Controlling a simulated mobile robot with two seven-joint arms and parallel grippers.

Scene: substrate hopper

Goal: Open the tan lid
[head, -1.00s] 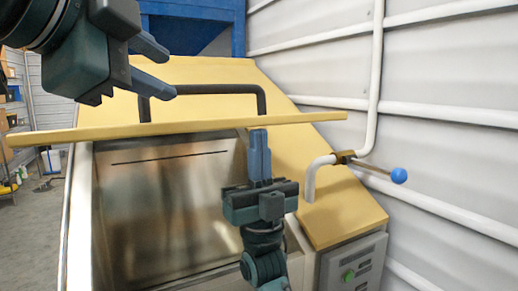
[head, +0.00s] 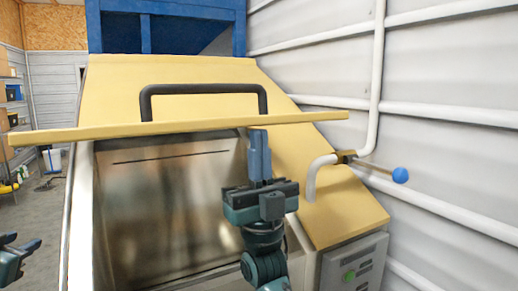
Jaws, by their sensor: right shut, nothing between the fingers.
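The tan lid (head: 200,100) is partly raised, its front edge (head: 180,128) standing above the opening of the metal hopper (head: 170,200). A black bar handle (head: 203,88) is fixed on its upper face. My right gripper (head: 259,140) is shut and empty. It points up, with its fingertips right at the underside of the lid's front edge; contact cannot be made out for sure. My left gripper (head: 22,247) is low at the left picture edge, apart from the lid and handle, with its fingers spread and nothing between them.
A white pipe (head: 372,90) runs down the corrugated wall at the right, with a blue-knobbed lever (head: 400,175). A control box with a green button (head: 349,276) is at the lower right. A blue frame (head: 165,30) stands behind. Shelves are at the far left.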

